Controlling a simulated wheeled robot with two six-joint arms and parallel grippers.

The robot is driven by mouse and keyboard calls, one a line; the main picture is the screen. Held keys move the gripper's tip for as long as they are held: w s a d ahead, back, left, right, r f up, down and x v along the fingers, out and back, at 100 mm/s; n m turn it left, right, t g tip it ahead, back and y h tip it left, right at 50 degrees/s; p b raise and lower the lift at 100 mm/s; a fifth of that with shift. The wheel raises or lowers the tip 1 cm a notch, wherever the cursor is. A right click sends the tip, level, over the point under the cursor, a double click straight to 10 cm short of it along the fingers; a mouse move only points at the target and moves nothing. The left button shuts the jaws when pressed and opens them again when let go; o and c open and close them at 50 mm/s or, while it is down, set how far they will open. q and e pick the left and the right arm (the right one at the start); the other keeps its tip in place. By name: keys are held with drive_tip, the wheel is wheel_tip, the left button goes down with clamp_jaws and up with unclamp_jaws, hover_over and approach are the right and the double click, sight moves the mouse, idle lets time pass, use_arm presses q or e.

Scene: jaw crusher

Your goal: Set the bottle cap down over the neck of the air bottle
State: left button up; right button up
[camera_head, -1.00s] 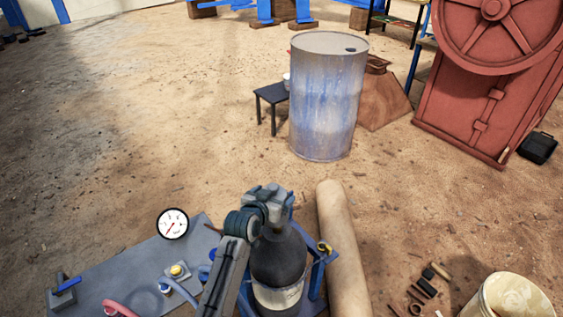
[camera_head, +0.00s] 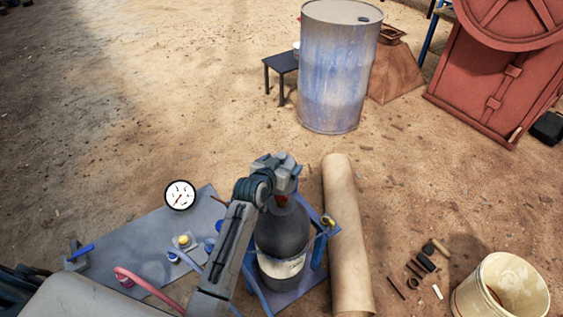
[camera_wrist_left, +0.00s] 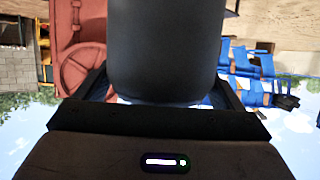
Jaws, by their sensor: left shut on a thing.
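The air bottle (camera_head: 281,233) is dark grey with a pale label and stands upright in a blue frame in the head view. My left gripper (camera_head: 284,184) is just above its top. In the left wrist view a dark cylinder, which I take for the bottle cap (camera_wrist_left: 165,50), fills the space between the jaws, and the gripper is shut on it. In the head view a small dark red part shows between the gripper and the bottle's shoulder. I cannot tell whether it is neck or cap, or whether cap and bottle touch. My right gripper is not in view.
A grey board (camera_head: 135,235) with a gauge (camera_head: 180,195), valves and hoses lies left of the bottle. A long tan roll (camera_head: 346,235) lies close on its right. A cream bucket (camera_head: 470,293) and loose pieces are further right. A blue-grey drum (camera_head: 333,75) stands behind.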

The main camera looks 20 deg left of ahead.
use_arm(q)
drive_tip(key=shift+w+f+b, duration=0.1)
drive_tip(key=shift+f+b, duration=1.5)
drive_tip(key=shift+f, duration=1.5)
drive_tip(key=shift+f+b, duration=0.65)
drive_tip(key=shift+f, duration=0.5)
drive_tip(key=shift+f+b, duration=0.45)
drive_tip(key=shift+f, duration=0.85)
drive_tip(key=o, duration=1)
drive_tip(key=shift+f, duration=0.1)
drive_tip(key=shift+c, duration=0.2)
drive_tip(key=b+v, duration=0.1)
drive_tip(key=v, duration=1)
drive_tip(key=shift+b, duration=0.3)
